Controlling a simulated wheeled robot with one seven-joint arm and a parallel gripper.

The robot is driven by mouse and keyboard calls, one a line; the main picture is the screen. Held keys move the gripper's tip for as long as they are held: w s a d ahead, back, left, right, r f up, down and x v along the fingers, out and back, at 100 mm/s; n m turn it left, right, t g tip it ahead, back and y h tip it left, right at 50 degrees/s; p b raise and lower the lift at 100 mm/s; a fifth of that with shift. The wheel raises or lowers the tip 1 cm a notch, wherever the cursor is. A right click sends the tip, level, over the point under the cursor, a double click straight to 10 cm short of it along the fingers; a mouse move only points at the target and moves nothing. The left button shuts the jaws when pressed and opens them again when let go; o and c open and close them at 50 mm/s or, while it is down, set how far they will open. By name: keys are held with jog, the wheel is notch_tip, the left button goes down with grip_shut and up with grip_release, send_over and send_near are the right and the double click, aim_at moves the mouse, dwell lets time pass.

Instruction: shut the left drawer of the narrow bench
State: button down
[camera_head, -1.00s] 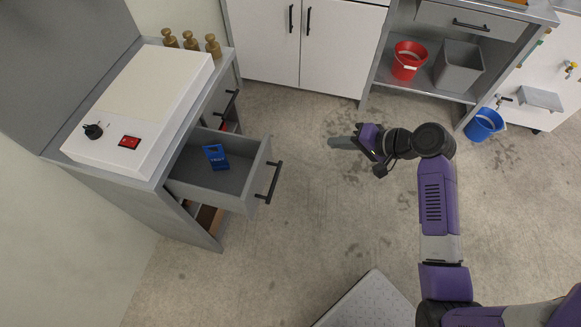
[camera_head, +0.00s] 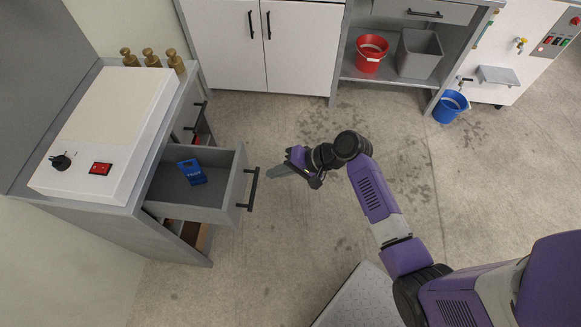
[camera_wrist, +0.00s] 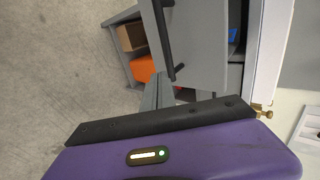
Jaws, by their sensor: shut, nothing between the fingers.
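The narrow bench (camera_head: 75,208) stands at the left in the head view. Its near drawer (camera_head: 225,190), the left one seen from its front, is pulled out, with a dark bar handle (camera_head: 251,189). A blue packet (camera_head: 192,172) is inside. My gripper (camera_head: 270,173) is shut and empty, just right of the handle's far end, with a small gap that is hard to judge. In the wrist view the shut fingers (camera_wrist: 158,92) point toward the drawer front (camera_wrist: 205,45) and handle (camera_wrist: 163,40).
A white panel box (camera_head: 110,120) with a knob and red switch lies on the bench top, with several brass bottles (camera_head: 150,58) behind. Below the drawer an orange thing (camera_wrist: 143,68) and a brown box (camera_wrist: 130,37) show. Open floor (camera_head: 300,240) lies right of the drawer.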

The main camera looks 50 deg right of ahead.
aim_at(195, 166)
jog(key=shift+w+a+f, duration=0.25)
jog(key=shift+w+a, duration=0.45)
jog(key=shift+w, duration=0.25)
jog(key=shift+w+a, duration=0.1)
jog(key=w+a+b, duration=0.1)
jog(key=w+a, duration=0.3)
jog(key=w, duration=0.2)
jog(key=w+a+b, duration=0.1)
jog(key=w+a, duration=0.3)
jog(key=w, duration=0.1)
jog(key=w+a+b, duration=0.1)
jog(key=w+a, duration=0.3)
jog(key=w, duration=0.2)
jog(key=shift+w+a+f, duration=0.1)
jog(key=shift+w+a, duration=0.2)
jog(key=shift+a, duration=0.1)
jog(key=shift+w+a+b, duration=0.4)
jog(key=shift+w+a, duration=0.05)
jog(key=shift+w, duration=0.2)
jog(key=shift+a, duration=0.1)
jog(key=shift+w+r, duration=0.15)
jog(key=shift+r, duration=0.05)
